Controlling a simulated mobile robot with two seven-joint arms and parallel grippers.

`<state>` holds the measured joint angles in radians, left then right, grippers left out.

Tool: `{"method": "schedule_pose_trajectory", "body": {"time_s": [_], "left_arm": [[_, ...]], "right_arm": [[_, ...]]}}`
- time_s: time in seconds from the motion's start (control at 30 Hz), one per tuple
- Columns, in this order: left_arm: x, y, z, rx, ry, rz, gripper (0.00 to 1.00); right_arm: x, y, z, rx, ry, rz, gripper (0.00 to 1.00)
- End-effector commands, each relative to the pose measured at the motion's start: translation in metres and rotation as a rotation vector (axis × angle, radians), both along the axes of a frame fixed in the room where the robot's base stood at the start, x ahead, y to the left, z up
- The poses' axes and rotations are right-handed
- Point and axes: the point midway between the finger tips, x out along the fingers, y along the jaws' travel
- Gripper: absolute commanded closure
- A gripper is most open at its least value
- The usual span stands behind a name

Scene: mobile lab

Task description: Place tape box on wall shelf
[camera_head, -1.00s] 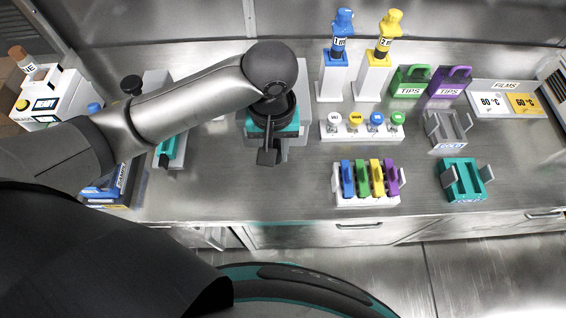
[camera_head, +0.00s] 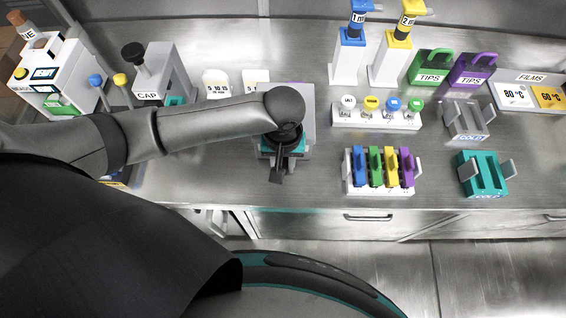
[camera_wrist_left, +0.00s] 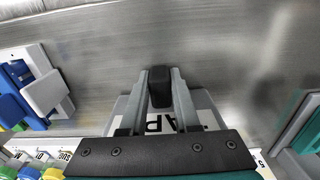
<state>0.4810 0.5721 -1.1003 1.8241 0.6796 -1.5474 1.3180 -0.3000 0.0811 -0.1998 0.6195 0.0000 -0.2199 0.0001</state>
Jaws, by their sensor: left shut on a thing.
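My left gripper (camera_head: 281,172) hangs over the middle of the steel bench, left of the small coloured rack. In the left wrist view its two grey fingers (camera_wrist_left: 162,88) are shut on a black handle (camera_wrist_left: 160,92). The handle belongs to a grey box with a white label, which I take as the tape box (camera_wrist_left: 203,120); only "AP" of the label reads. In the head view my arm and gripper hide most of it, and I cannot tell whether it is lifted. My right gripper and the wall shelf are not seen.
A CAP station (camera_head: 147,95) and a white machine (camera_head: 68,75) stand at the left. A rack of blue, green, yellow and purple pieces (camera_head: 382,190), a row of caps (camera_head: 378,120), pipette stands (camera_head: 347,65) and a teal holder (camera_head: 487,178) stand to the right. The front bench strip is partly clear.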

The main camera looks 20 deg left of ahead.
Motion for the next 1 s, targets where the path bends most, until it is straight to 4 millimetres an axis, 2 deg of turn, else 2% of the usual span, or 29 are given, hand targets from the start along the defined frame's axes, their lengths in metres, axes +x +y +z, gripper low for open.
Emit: {"method": "schedule_pose_trajectory", "body": {"time_s": [0.27, 0.3, 0.53, 0.87, 1.0], "left_arm": [[0.001, -0.001, -0.001, -0.001, -0.002, 0.0, 1.0], [0.0, 0.0, -0.002, -0.001, -0.001, 0.0, 0.67], [0.0, 0.0, -0.002, -0.001, 0.0, 0.0, 0.41], [0.001, 0.0, 0.001, 0.0, -0.002, 0.0, 0.4], [0.001, -0.001, 0.022, -0.002, -0.003, 0.0, 0.4]], "right_arm": [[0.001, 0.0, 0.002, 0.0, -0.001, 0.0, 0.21], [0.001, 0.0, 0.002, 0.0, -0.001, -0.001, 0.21], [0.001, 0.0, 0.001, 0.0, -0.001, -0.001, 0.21], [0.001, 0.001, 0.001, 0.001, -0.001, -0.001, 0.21], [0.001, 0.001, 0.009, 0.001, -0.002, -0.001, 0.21]]}}
